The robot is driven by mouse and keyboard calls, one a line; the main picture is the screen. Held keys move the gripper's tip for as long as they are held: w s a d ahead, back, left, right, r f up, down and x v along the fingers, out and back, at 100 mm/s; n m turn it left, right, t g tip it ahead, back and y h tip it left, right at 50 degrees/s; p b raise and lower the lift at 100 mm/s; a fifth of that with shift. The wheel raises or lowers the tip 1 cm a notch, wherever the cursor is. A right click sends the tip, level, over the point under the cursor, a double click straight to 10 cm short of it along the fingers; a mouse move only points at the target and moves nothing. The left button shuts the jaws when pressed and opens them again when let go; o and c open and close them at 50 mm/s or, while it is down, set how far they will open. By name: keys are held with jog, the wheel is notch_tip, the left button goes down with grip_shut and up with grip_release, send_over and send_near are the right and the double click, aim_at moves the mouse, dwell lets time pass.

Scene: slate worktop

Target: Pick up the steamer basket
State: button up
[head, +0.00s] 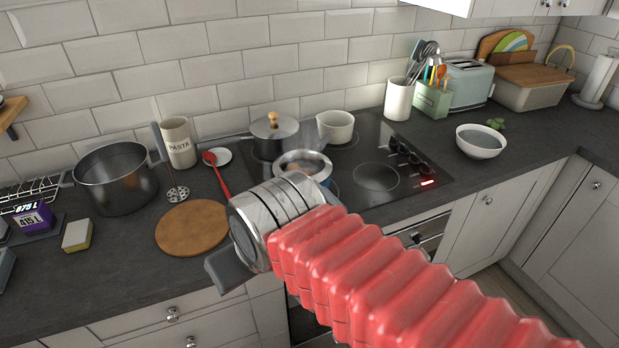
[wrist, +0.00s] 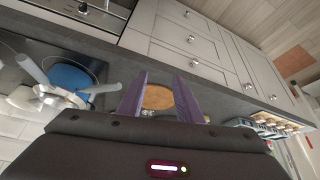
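A round vessel with a pale metal rim (head: 303,160) stands on the hob, partly hidden behind my arm. A little blue shows at its side. I take it for the steamer basket or a pot holding it; I cannot tell which. In the wrist view, a blue round form (wrist: 72,78) with pale metal parts and handles beside it shows at the left, outside my fingers. My gripper (wrist: 160,76) is open and empty, with two purple fingers apart. In the head view its dark end (head: 228,271) is near the counter's front edge, left of the hob; its fingers are not clear there.
A round wooden board (head: 192,228) lies on the counter and shows between my fingers in the wrist view (wrist: 158,97). A large dark pot (head: 115,180), a masher (head: 176,190) and a red spoon (head: 218,172) are left of the hob. A lidded pan (head: 274,137) and white pot (head: 336,127) stand behind.

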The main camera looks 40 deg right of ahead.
jog(key=shift+o, duration=0.8)
jog(key=shift+w+d+r, duration=0.1)
jog(key=shift+w+d, duration=0.05)
jog(key=shift+d, duration=0.05)
jog(key=m, duration=0.4)
send_near(329, 191)
jog(key=w+f, duration=0.1)
jog(key=shift+w+d+g+y, duration=0.2)
jog(key=shift+d+g+y, duration=0.1)
jog(key=shift+f, duration=0.1)
jog(key=x, duration=0.8)
jog(key=shift+w+f, duration=0.1)
jog(key=shift+f, duration=0.15)
jog(key=shift+f, duration=0.1)
jog(key=shift+x, duration=2.5)
